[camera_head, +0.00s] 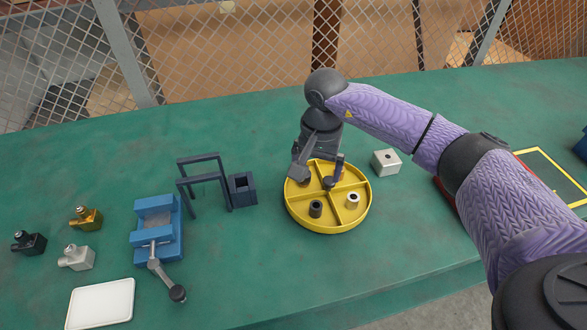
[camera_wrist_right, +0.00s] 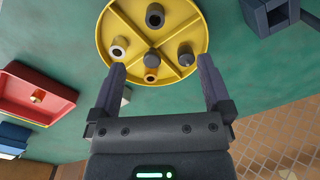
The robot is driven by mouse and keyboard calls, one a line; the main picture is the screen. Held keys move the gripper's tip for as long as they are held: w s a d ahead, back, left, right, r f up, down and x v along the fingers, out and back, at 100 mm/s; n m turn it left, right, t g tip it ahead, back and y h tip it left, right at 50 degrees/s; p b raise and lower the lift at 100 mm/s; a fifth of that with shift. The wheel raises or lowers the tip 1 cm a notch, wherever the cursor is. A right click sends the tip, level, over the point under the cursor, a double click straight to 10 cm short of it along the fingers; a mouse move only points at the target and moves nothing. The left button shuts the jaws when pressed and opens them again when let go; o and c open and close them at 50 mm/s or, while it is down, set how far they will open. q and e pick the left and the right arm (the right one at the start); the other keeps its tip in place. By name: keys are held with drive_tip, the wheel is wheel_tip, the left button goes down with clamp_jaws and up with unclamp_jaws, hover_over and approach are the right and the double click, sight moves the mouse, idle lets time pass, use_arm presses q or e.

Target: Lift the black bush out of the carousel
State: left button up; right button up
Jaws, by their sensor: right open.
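The yellow carousel (camera_head: 328,226) lies on the green table, split into compartments by raised dividers. It also shows in the right wrist view (camera_wrist_right: 111,17). The black bush (camera_head: 316,209) stands upright in its front left compartment, its open bore up; it shows at the top of the wrist view (camera_wrist_right: 155,15). A cream bush (camera_head: 352,201) stands in the compartment to its right. My right gripper (camera_head: 318,177) is open and empty over the carousel's back part, apart from the black bush. The wrist view also shows a dark piece (camera_wrist_right: 186,52) and an orange-brown bush (camera_wrist_right: 151,75). My left gripper is out of view.
A pale block with a hole (camera_head: 386,162) stands right of the carousel. A dark open box (camera_head: 242,190), a dark frame (camera_head: 204,177) and a blue vise (camera_head: 158,245) stand to its left. A red tray (camera_wrist_right: 40,100) shows in the wrist view. Table in front of the carousel is clear.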

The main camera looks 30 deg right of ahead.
sight(316, 205)
drive_tip(key=f+b, duration=0.2)
drive_tip(key=f, duration=0.1)
drive_tip(key=f+b, duration=0.2)
drive_tip(key=f, duration=0.1)
drive_tip(key=f+b, duration=0.3)
drive_tip(key=f, duration=0.1)
drive_tip(key=shift+s+d, duration=0.1)
drive_tip(key=shift+d, duration=0.3)
drive_tip(key=shift+f+b, duration=0.3)
drive_tip(key=shift+f, duration=0.1)
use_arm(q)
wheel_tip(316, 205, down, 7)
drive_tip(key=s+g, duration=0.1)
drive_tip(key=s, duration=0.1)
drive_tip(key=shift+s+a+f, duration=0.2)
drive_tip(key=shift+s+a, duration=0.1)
use_arm(e)
drive_tip(key=shift+r, duration=0.1)
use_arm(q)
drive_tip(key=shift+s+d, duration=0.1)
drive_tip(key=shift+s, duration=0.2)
